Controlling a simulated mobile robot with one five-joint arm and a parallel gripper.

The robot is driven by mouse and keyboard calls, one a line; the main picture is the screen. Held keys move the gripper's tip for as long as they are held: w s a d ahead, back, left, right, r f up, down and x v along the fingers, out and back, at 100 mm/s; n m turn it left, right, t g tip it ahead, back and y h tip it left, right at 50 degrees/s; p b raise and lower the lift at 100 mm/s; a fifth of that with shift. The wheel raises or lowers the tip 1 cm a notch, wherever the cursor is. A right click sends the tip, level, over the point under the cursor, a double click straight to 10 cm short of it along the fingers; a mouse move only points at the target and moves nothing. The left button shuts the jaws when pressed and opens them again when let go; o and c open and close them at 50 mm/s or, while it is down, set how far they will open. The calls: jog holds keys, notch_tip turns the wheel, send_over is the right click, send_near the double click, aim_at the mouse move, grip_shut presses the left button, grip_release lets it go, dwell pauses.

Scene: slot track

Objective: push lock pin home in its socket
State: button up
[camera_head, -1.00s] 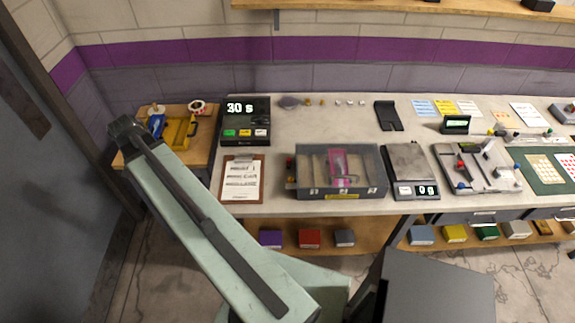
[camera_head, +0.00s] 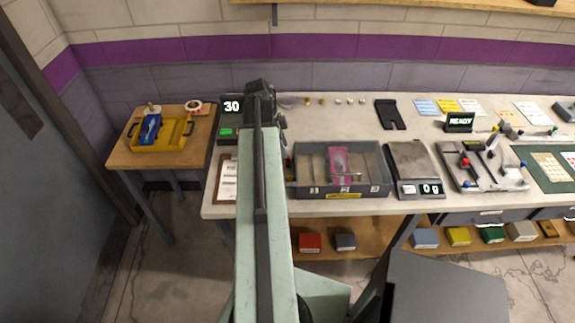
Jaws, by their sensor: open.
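The slot-track fixture (camera_head: 452,179) is a grey plate on the right half of the bench, with dark slots and small coloured knobs. A red knob (camera_head: 464,161) stands at its left, and a pale upright piece (camera_head: 492,142) stands near its back. At this size I cannot tell which piece is the lock pin or where its socket is. My pale green arm stands upright in the picture, left of the grey divided tray, well to the left of the fixture. My gripper is not clearly visible; the arm link hides what lies behind it.
The grey divided tray (camera_head: 342,194) and a scale (camera_head: 410,160) stand between my arm and the fixture. A READY display (camera_head: 459,122) is behind the fixture. A green mat (camera_head: 527,158) lies to its right. A side table (camera_head: 125,155) with a yellow tray (camera_head: 172,143) is at left.

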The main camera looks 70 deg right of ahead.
aim_at(288, 162)
jog(key=b+x, duration=0.5)
jog(key=shift+a+f, duration=0.15)
grip_shut()
